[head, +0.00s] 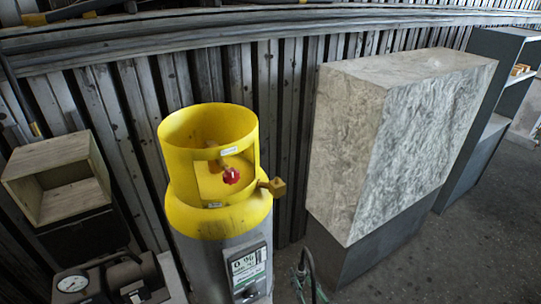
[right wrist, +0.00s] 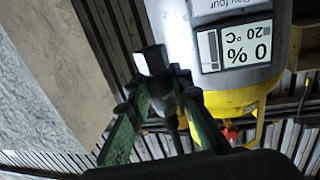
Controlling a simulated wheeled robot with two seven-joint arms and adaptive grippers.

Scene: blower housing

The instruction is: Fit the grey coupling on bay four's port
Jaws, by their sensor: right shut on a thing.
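A tank with a yellow collar (head: 210,125) and grey body stands in the middle of the head view. Its brass port (head: 277,187) sticks out to the right, below a red valve knob (head: 231,175). In the right wrist view, upside down, its label (right wrist: 212,5) reads "Bay four" and its display (right wrist: 237,50) shows 0 % and 20 °C. My right gripper (head: 305,270), green-fingered, is low and right of the tank, below the port. It is shut on the grey coupling (right wrist: 150,62), whose light end points away from the gripper. The port is not clear in the wrist view. My left gripper is out of view.
A large stone-faced block (head: 400,130) on a dark base stands right of the tank. At left are an open wooden box (head: 62,170) and a machine with a round gauge (head: 72,284). A corrugated wall closes the back. The floor (head: 470,250) at right is clear.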

